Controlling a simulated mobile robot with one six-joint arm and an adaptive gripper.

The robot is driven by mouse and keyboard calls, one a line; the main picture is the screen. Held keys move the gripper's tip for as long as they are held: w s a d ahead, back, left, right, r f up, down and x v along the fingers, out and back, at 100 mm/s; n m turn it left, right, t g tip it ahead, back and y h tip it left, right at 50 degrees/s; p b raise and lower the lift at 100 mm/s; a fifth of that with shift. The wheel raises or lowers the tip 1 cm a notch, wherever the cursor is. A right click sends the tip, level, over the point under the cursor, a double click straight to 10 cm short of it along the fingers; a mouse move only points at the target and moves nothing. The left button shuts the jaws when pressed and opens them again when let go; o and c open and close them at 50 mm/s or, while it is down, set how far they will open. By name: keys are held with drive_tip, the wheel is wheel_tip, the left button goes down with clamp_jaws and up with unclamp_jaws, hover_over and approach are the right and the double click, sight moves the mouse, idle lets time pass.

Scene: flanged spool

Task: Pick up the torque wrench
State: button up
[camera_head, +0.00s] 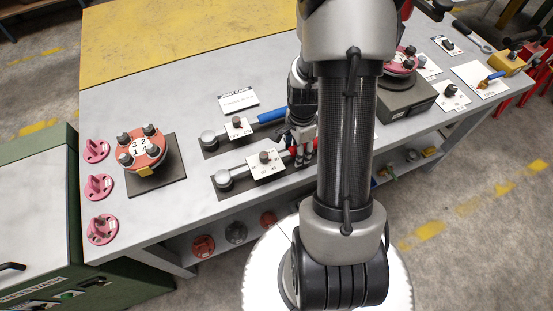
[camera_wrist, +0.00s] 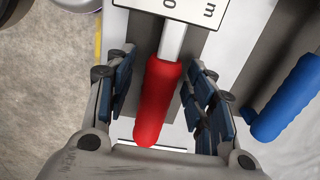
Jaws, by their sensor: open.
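Two wrench-like tools lie side by side on dark mats on the grey bench, each with a round metal head and a white tag. The near one has a red handle, and its head (camera_head: 223,180) shows at left. The far one (camera_head: 208,138) has a blue handle. In the wrist view the red handle (camera_wrist: 157,105) lies between the open fingers of my gripper (camera_wrist: 161,75), with gaps on both sides and no clear contact. The blue handle (camera_wrist: 288,98) is to the right, outside the fingers. In the head view my arm partly hides my gripper (camera_head: 303,140) and the red handle.
A red flanged spool (camera_head: 142,148) sits on a dark plate at left, beside several pink flanged parts (camera_head: 100,187). A dark block (camera_head: 405,100) with another spool stands right of my arm. A white card (camera_head: 238,99) lies behind the tools. The yellow area (camera_head: 170,40) is clear.

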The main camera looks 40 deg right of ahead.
drive_tip(key=shift+r, duration=0.1)
drive_tip(key=shift+c, duration=0.4)
clamp_jaws()
